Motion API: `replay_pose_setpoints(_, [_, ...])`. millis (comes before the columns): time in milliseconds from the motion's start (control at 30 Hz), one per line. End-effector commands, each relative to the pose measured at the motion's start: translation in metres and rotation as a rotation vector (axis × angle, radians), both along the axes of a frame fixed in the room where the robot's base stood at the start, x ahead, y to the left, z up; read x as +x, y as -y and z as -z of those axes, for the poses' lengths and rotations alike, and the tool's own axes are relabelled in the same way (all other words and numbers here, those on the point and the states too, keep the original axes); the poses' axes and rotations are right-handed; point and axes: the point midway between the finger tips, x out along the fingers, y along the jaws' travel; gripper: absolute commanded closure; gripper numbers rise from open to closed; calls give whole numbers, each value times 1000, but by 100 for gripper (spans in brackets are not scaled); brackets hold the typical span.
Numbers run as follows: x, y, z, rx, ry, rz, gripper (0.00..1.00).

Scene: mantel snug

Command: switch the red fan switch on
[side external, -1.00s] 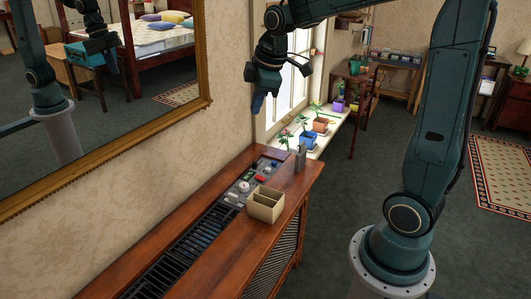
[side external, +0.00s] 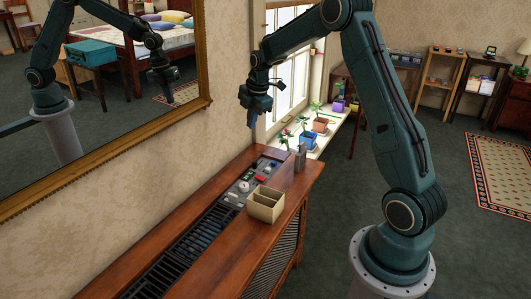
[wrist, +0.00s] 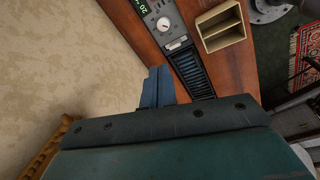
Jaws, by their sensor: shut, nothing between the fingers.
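A grey control panel (side external: 252,181) is set into the top of the wooden cabinet near the wall. A small red piece (side external: 260,179) on it looks like the red fan switch, but it is too small to tell its position. My gripper (side external: 252,123) is shut and empty, pointing down above the panel's far end and apart from it. In the wrist view the blue fingers (wrist: 157,90) are together. Part of the panel (wrist: 163,25) shows there with a white dial (wrist: 164,23); no red switch is visible in that view.
A beige divided box (side external: 265,205) stands beside the panel on the cabinet (side external: 225,245). A small grey upright object (side external: 300,157) stands at its far end. Potted plants (side external: 308,139) line the windowsill. A gilt-framed mirror (side external: 130,135) hangs on the wall at left.

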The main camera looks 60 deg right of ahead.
Motion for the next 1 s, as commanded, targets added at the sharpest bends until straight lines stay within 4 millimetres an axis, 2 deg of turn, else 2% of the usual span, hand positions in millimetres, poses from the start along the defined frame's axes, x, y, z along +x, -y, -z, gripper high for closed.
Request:
replay_pose_setpoints(33, [3,9,12,-1,-9,-22,100])
replay_pose_setpoints(300, [12,49,65,-15,-38,-162,100])
replay_pose_setpoints(600, [12,82,116,-24,-59,-292,100])
replay_pose_setpoints(800, [12,91,130,-26,-63,-327,100])
replay_pose_setpoints(1000, [12,92,132,-26,-64,-333,100])
